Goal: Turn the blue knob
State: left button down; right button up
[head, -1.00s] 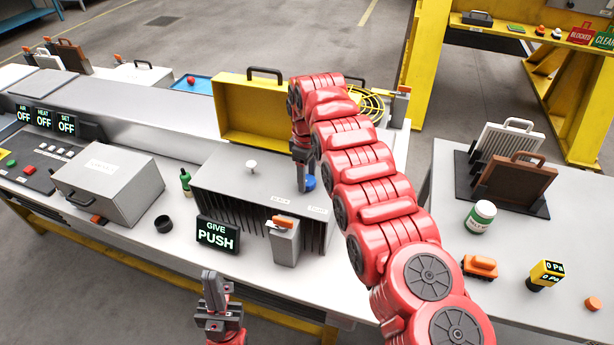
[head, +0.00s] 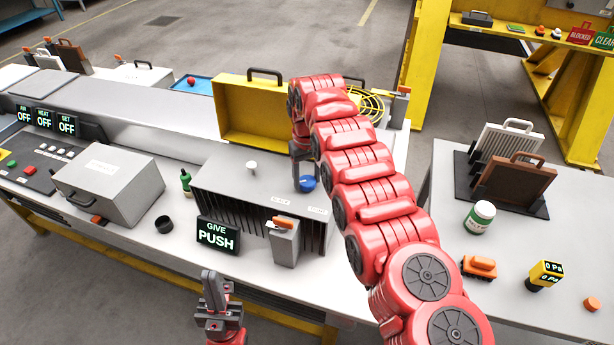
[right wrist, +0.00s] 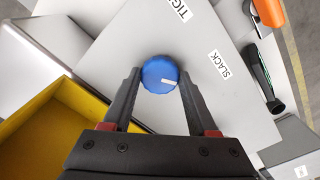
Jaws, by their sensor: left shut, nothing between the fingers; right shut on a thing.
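The blue knob (head: 307,184) sits on top of the grey finned box (head: 240,190) in the middle of the bench. In the right wrist view the round knob (right wrist: 158,72) has a white mark at its edge on the SLACK (right wrist: 220,64) side; another label, partly cut off, starts with "TIG". My right gripper (head: 304,178) reaches down from above and is shut on the blue knob, one finger on each side. My left gripper (head: 209,276) is shut and empty, low in front of the bench.
A white knob (head: 251,167) stands on the same box. An open yellow case (head: 250,113) lies behind. A small green bottle (head: 186,181) is to the left.

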aim_at(307, 181)
jog(key=shift+r, duration=0.1)
dwell(0.4)
jog(key=o, duration=1.4)
jog(key=shift+r+p, duration=0.3)
jog(key=shift+r, duration=0.2)
notch_tip(307, 181, up, 16)
jog(key=p, duration=1.4)
jog(key=shift+r+p, duration=0.15)
jog(key=shift+p, duration=0.25)
